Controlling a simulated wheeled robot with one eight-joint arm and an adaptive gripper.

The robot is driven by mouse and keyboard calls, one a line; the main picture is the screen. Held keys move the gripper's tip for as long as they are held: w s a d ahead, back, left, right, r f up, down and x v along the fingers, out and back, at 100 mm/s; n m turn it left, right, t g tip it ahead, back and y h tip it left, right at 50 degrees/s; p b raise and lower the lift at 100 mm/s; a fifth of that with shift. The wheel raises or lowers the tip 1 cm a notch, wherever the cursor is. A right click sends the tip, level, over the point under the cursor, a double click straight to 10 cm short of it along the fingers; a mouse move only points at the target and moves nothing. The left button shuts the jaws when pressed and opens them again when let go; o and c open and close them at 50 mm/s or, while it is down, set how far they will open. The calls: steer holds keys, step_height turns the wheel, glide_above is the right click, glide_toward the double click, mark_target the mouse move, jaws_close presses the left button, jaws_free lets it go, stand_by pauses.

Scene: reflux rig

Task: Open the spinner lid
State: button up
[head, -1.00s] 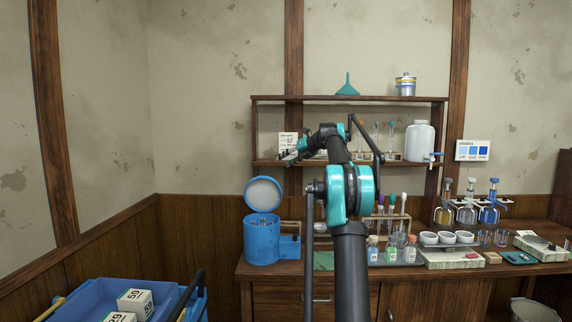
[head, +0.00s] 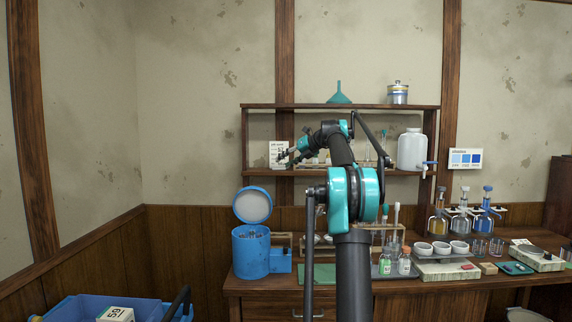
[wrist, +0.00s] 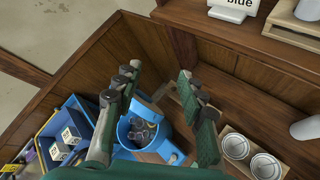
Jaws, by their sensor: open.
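The blue spinner (head: 250,252) stands on the left end of the wooden bench, with a side box on its right. Its round lid (head: 252,205), pale inside with a blue rim, is raised and stands tilted up behind the open drum. Small items show inside the drum, which also appears below my gripper in the wrist view (wrist: 163,141). My gripper (head: 284,158) is up in front of the shelf, above and right of the lid, apart from it. In the wrist view its two green-padded fingers (wrist: 157,78) are spread with nothing between them.
A shelf (head: 340,106) with a white card (head: 279,153) and a white jug (head: 411,150) hangs behind my arm. A blue crate (head: 80,306) with white boxes is at lower left. Vials, white bowls (head: 440,248) and flasks crowd the bench to the right.

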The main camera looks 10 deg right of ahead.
stand_by(0.4)
steer(key=v, duration=1.2)
